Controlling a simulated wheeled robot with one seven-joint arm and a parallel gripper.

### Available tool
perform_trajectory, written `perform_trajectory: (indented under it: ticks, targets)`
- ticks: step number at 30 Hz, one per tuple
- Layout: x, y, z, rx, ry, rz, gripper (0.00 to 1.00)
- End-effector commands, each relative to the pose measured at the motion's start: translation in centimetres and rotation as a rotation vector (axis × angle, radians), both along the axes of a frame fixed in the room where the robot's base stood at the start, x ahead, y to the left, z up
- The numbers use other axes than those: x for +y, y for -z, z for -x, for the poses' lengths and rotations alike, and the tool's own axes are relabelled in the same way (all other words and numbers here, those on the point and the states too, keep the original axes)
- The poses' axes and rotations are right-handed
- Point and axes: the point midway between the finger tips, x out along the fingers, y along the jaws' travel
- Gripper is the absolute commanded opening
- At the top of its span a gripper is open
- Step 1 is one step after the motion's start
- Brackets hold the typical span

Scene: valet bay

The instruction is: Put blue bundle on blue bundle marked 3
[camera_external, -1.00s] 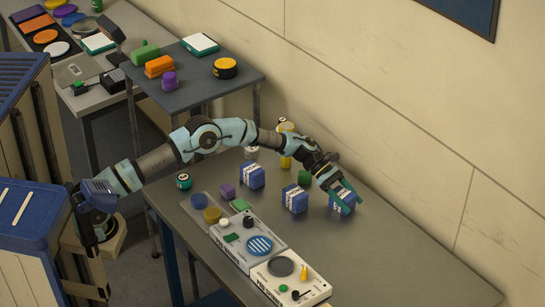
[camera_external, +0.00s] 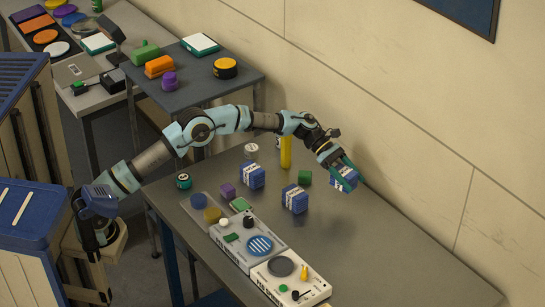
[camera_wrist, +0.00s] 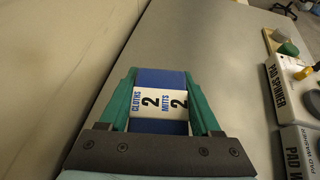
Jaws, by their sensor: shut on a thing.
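My gripper (camera_external: 341,170) is shut on a blue bundle (camera_external: 344,181) above the right part of the grey table. In the wrist view the held blue bundle (camera_wrist: 158,78) has a white band reading "CLOTHS 2 MITTS 2" and sits between the green fingers (camera_wrist: 160,95). Two more blue bundles with white bands stand on the table to the left: a middle one (camera_external: 294,199) and a farther-left one (camera_external: 251,176). Their marks are too small to read, so I cannot tell which is marked 3.
A green block (camera_external: 305,177) and a yellow bottle (camera_external: 286,152) stand behind the middle bundle. The table's right part is clear. The wall (camera_external: 420,150) is close behind my gripper.

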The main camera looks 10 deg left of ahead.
Motion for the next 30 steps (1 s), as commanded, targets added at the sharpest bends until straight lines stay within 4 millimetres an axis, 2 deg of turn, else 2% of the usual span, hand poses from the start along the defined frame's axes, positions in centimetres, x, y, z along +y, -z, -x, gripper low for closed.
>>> perform_trajectory:
  ticks: [4,8,12,18,22,30]
  targets:
    - [2.4,-2.3,-0.6,0.002,0.018,-0.002,0.02]
    - [6.2,-4.1,-0.7,0.002,0.062,-0.006,0.02]
    - [10.5,-5.8,0.0,0.004,0.117,-0.005,0.02]
    - [14.5,-7.0,1.4,0.002,0.177,-0.001,0.02]
    - [15.5,-6.4,1.8,0.004,0.191,-0.002,0.02]
    - [15.5,-1.8,1.8,0.003,0.192,-0.001,0.02]
